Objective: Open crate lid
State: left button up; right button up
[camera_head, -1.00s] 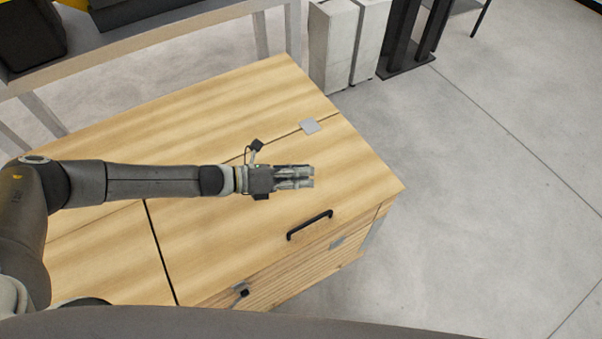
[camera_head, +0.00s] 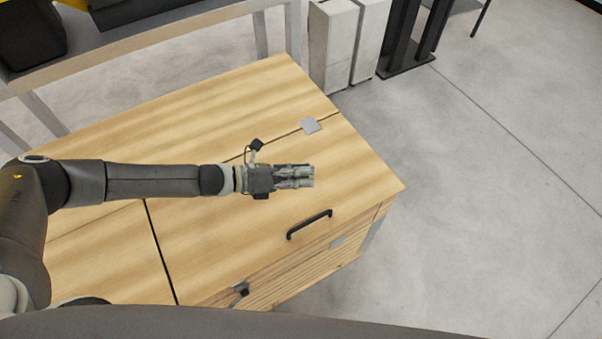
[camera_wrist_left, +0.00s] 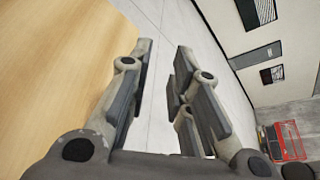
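The wooden crate (camera_head: 230,100) has a flat lid (camera_head: 230,235) that lies shut, with thin seams around it. A black bar handle (camera_head: 310,224) is fixed near the lid's front right edge. My left gripper (camera_head: 312,176) is over the lid, behind the handle and pointing right, apart from the handle. In the left wrist view its fingers (camera_wrist_left: 160,75) stand apart with only floor showing between them. The pale wood (camera_wrist_left: 60,70) shows at the left there. My right gripper is not in view.
A grey table (camera_head: 150,40) with dark items stands behind the crate. Pale blocks (camera_head: 340,45) and a dark stand (camera_head: 408,45) are beyond the crate's far right corner. Dark latch parts (camera_head: 240,289) show on the front edge. The concrete floor (camera_head: 490,200) at right is clear.

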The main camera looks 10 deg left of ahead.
pick_arm(q)
jog(key=v, duration=1.2)
